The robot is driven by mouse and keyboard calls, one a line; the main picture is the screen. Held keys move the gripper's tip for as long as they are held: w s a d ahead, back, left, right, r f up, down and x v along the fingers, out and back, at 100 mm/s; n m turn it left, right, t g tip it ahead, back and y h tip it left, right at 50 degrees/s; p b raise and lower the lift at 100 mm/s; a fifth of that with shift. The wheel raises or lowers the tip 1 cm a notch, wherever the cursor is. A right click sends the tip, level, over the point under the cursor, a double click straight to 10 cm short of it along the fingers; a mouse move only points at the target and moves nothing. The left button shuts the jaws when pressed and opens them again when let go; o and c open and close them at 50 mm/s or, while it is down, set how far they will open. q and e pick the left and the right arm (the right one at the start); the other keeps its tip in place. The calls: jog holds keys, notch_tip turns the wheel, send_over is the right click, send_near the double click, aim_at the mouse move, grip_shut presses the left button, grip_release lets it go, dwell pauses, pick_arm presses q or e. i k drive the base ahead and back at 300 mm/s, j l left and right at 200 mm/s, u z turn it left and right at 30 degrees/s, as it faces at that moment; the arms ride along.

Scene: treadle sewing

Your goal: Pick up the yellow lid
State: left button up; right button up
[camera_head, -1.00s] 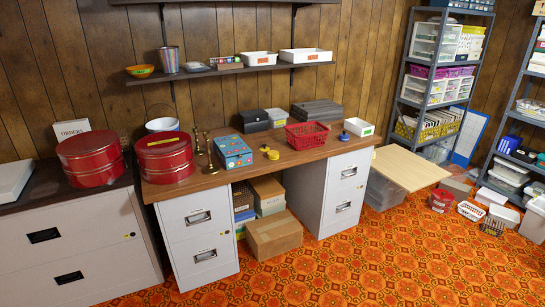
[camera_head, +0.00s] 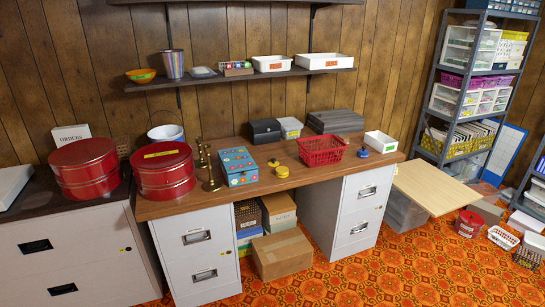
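A small yellow lid (camera_head: 273,163) lies on the wooden desk top between the blue patterned box and the red basket. A second yellow piece (camera_head: 282,171) lies just in front of it, closer to the desk's front edge. A blue and yellow round item (camera_head: 362,150) sits to the right of the red basket. Neither of my grippers shows in the head view.
The wooden desk (camera_head: 240,200) also holds a blue patterned box (camera_head: 238,166), a red basket (camera_head: 321,152), brass candlesticks (camera_head: 209,172), red tins (camera_head: 163,170) and a white bin (camera_head: 381,142). A shelf (camera_head: 230,76) hangs above. Orange patterned floor (camera_head: 350,275) lies open in front.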

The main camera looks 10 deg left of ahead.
aim_at(274, 162)
jog(key=i+l+u, duration=0.2)
jog(key=i+l, duration=0.4)
jog(key=i, duration=0.4)
jog(key=i+l+u, duration=0.25)
jog(key=i+l, duration=0.55)
jog(key=i, duration=0.1)
